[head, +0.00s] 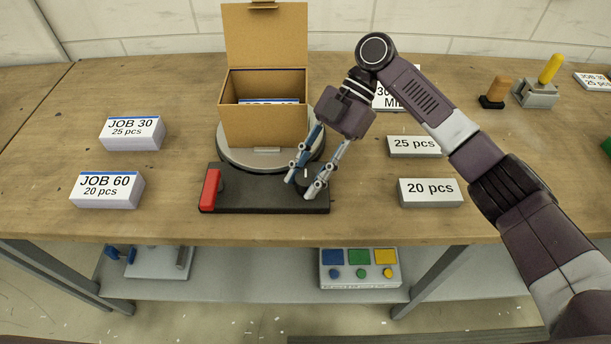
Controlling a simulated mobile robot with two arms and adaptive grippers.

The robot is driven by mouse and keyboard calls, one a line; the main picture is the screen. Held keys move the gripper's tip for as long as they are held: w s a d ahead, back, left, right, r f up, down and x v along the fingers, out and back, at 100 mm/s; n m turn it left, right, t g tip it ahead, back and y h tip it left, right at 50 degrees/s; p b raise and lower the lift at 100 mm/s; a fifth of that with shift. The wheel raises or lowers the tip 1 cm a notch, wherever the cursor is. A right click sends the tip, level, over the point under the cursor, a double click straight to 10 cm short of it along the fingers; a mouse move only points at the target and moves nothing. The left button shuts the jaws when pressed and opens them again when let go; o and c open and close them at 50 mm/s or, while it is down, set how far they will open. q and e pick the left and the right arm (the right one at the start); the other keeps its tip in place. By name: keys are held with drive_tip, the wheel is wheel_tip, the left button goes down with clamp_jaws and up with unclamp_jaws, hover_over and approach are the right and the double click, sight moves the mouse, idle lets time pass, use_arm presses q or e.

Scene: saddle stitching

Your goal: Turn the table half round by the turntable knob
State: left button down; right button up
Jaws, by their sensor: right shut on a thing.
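The turntable (232,153) is a round grey disc on a dark base (260,196) in the middle of the workbench. An open cardboard box (262,126) stands on the disc with its lid up at the back. A white block with a blue edge (268,101) shows inside it. A red handle (211,189) is at the base's left end. My right gripper (305,187) is at the base's right end, pointing down, shut on the dark turntable knob (304,176), which its fingers partly hide. My left gripper is not in view.
Stacks marked JOB 30 (132,133) and JOB 60 (107,190) lie at left. Blocks marked 25 pcs (414,147) and 20 pcs (430,192) lie right of the turntable, near my right arm. Stamps (536,92) stand at the back right. The bench's front middle is clear.

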drive_tip(key=o, duration=1.2)
drive_tip(key=shift+c, duration=0.2)
drive_tip(key=shift+r, duration=0.1)
drive_tip(key=v, duration=1.2)
